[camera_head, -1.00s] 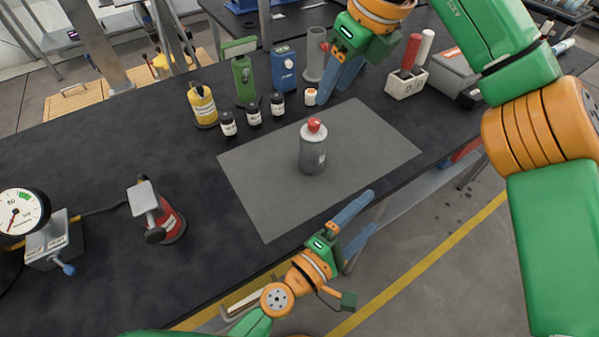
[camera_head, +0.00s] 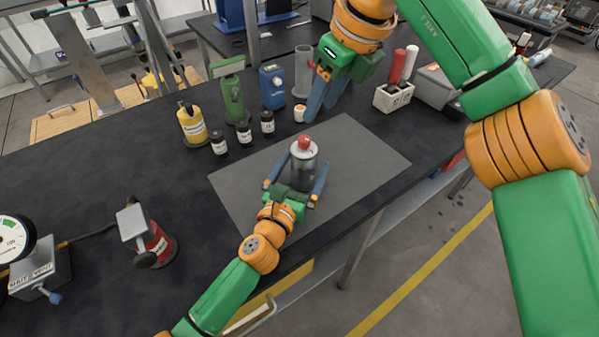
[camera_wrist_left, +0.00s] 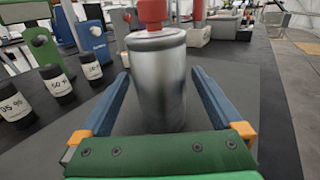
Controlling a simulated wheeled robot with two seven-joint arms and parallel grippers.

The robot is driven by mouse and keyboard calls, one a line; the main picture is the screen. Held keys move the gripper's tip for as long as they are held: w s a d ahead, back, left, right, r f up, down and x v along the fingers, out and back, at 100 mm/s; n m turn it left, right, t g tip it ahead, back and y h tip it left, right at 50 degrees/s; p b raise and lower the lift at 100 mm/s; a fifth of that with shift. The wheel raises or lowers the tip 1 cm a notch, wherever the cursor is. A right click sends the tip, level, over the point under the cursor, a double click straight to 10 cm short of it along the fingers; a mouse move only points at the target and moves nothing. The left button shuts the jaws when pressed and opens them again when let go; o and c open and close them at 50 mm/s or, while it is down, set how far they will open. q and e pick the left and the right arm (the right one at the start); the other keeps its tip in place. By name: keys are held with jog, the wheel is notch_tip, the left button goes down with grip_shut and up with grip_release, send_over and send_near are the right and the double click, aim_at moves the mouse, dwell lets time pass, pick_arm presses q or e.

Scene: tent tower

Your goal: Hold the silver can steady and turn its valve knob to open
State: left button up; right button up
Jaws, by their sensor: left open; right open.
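The silver can (camera_head: 302,166) stands upright on the grey mat (camera_head: 365,160), with its red valve knob (camera_head: 305,142) on top. The can fills the middle of the left wrist view (camera_wrist_left: 158,85), where the knob (camera_wrist_left: 152,12) is cut off by the top edge. My left gripper (camera_head: 302,172) is open, with one blue finger on each side of the can. In the left wrist view, gaps show between the can and both fingers. My right gripper (camera_head: 318,108) is open and empty, pointing down above the mat's back edge, behind the can and apart from it.
Several dark bottles (camera_head: 243,132), a yellow canister (camera_head: 192,123), a green device (camera_head: 230,95) and a blue device (camera_head: 272,86) stand behind the mat. A white-capped jar (camera_head: 300,113) is near my right gripper. A red canister (camera_head: 155,245) and a gauge (camera_head: 15,238) stand at left.

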pick_arm(q)
jog(key=shift+s, duration=0.1)
jog(key=shift+c, duration=1.3)
grip_shut()
pick_arm(e)
jog(key=shift+s, duration=0.1)
jog(key=shift+o, duration=0.9)
jog(key=shift+a+f, duration=0.15)
jog(key=shift+a, duration=0.05)
jog(key=s+a+f+g+y, duration=0.1)
jog(key=a+f+y, duration=0.25)
jog(key=a, duration=0.35)
jog(key=s+a+f+y, duration=0.1)
jog(key=a+f+y, duration=0.1)
jog(key=a+y, duration=0.3)
jog(key=s+a+r+m+t+y, duration=0.1)
jog(key=s+a+r+m+y, duration=0.3)
jog(key=a+m+y, duration=0.25)
jog(key=w+d+r+m+t, duration=0.1)
jog(key=w+d+m+t, duration=0.1)
jog(key=d+m+t, duration=0.85)
jog(key=m+t+h, duration=0.5)
jog(key=m+h, duration=0.8)
jog(key=m, duration=1.2)
send_near(303, 137)
jog(key=shift+m+g, duration=0.3)
jog(key=shift+g, duration=0.15)
jog(key=x, duration=1.2)
jog(key=shift+w+d, duration=0.15)
jog(key=shift+w, duration=0.2)
